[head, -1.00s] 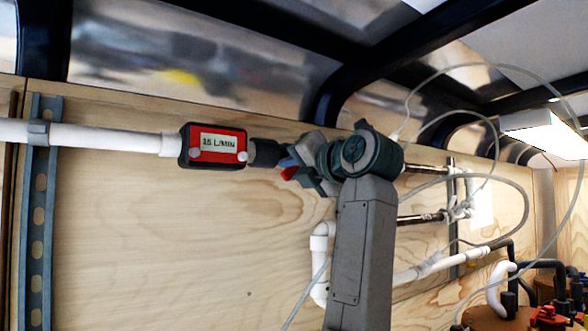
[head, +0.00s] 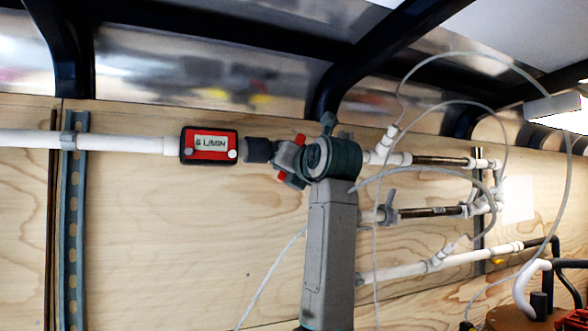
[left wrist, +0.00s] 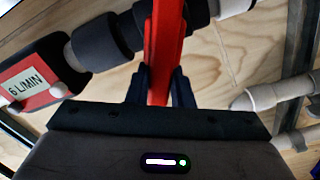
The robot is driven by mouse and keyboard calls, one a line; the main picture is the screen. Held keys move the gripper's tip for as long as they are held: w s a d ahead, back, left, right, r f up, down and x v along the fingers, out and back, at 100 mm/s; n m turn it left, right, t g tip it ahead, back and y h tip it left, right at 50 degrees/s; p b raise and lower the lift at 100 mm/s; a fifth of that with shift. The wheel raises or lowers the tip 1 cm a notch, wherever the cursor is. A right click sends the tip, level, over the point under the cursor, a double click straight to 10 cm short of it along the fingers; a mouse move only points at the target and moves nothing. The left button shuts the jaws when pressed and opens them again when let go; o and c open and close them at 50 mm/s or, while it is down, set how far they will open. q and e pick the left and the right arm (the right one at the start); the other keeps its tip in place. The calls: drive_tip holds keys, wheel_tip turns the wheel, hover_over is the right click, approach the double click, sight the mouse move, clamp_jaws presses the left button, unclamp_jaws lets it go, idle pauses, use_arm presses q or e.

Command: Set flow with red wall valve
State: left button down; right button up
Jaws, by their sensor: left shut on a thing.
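The red wall valve handle (head: 299,141) sits on the upper pipe line, right of the flow meter. In the left wrist view the red handle (left wrist: 164,40) runs up from between my fingers, across the dark pipe fitting. My left gripper (left wrist: 160,88) is shut on it. In the head view my left gripper (head: 290,158) is at the valve, and my wrist hides part of the valve. The flow meter (head: 208,145) has a red face and reads 6 L/MIN; its display (left wrist: 22,85) reads the same in the wrist view. My right gripper is not in view.
A white pipe (head: 110,142) runs left from the meter along the plywood wall (head: 150,230). Right of my arm are lower pipes, a grey valve (head: 387,207) and looping clear hoses (head: 455,54). Black roof ribs (head: 345,75) pass above. The wall below the meter is clear.

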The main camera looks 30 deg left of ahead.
use_arm(q)
drive_tip(key=c, duration=1.4)
unclamp_jaws()
drive_tip(key=shift+o, duration=0.6)
drive_tip(key=shift+d, duration=0.1)
drive_tip(key=b+v, duration=0.5)
drive_tip(key=v, duration=0.5)
drive_tip(key=shift+s+d, duration=0.25)
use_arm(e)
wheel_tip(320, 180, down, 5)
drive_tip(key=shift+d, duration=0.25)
